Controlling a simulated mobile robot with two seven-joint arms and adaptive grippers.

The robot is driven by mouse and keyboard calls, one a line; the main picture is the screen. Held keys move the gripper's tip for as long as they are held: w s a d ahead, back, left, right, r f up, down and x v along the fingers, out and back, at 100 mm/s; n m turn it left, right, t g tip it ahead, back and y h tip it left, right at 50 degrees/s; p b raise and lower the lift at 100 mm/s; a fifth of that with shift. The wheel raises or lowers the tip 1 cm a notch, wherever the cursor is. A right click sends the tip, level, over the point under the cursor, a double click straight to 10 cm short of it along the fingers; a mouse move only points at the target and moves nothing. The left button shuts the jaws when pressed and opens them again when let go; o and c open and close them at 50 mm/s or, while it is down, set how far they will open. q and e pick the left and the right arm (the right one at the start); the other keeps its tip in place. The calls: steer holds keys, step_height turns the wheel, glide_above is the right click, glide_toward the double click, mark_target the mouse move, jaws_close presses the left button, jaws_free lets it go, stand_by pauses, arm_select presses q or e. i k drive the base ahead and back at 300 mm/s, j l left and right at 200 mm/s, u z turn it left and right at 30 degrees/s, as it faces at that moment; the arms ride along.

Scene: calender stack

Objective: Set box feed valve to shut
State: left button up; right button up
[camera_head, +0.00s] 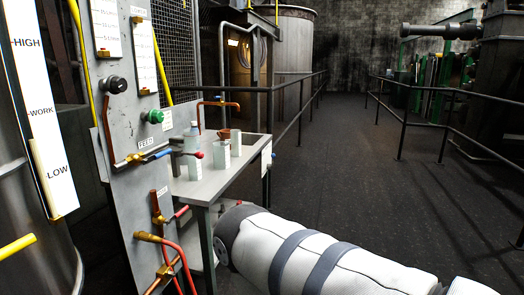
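A grey upright panel (125,205) stands at the left. On it is a small label reading FEED (146,143). Just below that label a brass valve (134,158) sits on a copper pipe. Its blue lever (157,155) points right and slightly up, roughly in line with the pipe. Lower on the panel are more brass valves (149,237), with red handles or pipes beside them. My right arm (315,255) comes in from the lower right and ends near the table's front leg. No gripper fingers show on it. My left arm and gripper do not show.
A black knob (115,85) and green knob (153,116) stick out above the valve. A level gauge (50,160) stands left. Open floor (335,155) lies between railings.

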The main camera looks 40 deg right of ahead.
mark_target(159, 155)
steer(key=z, duration=0.65)
